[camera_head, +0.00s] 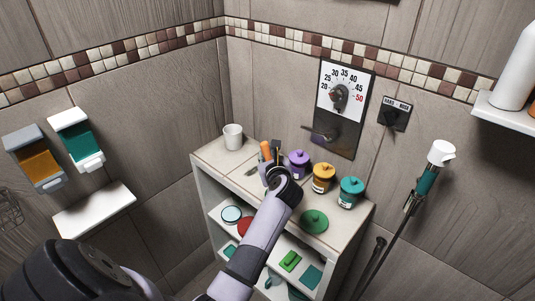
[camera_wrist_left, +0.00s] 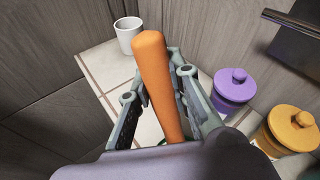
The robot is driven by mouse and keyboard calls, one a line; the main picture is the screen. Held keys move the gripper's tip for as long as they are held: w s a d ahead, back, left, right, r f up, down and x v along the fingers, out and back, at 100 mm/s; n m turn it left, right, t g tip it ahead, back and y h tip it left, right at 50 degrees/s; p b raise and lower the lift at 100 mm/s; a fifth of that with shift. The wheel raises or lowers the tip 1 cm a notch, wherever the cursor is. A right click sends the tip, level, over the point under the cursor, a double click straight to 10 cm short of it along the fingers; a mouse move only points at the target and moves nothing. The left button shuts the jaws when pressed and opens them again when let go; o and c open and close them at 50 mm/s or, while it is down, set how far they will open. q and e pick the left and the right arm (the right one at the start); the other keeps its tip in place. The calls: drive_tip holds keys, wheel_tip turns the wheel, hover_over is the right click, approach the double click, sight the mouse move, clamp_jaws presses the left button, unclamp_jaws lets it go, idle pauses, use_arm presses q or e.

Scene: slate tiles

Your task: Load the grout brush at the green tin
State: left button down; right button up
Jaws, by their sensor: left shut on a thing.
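My left gripper (camera_head: 266,166) is over the top of the shelf unit. It is shut on the orange-handled grout brush (camera_head: 266,150). In the left wrist view the handle (camera_wrist_left: 157,80) stands up between the two fingers (camera_wrist_left: 158,105), and the brush's lower end is hidden. A round green tin or lid (camera_head: 314,221) lies on the unit's front right part, to the right of my gripper and apart from it. I cannot tell whether it is open. My right gripper is not in view.
The tiled unit top (camera_head: 212,155) also holds a white cup (camera_head: 233,136), a purple jar (camera_head: 298,164), a yellow jar (camera_head: 323,178) and a teal jar (camera_head: 350,192). A dark lever (camera_head: 320,132) juts from the wall above the jars. A hand shower (camera_head: 428,178) hangs at the right.

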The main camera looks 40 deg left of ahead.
sight(267, 146)
use_arm(q)
drive_tip(key=shift+r+p, duration=2.05)
drive_tip(key=shift+r, duration=0.75)
drive_tip(key=shift+f, duration=0.1)
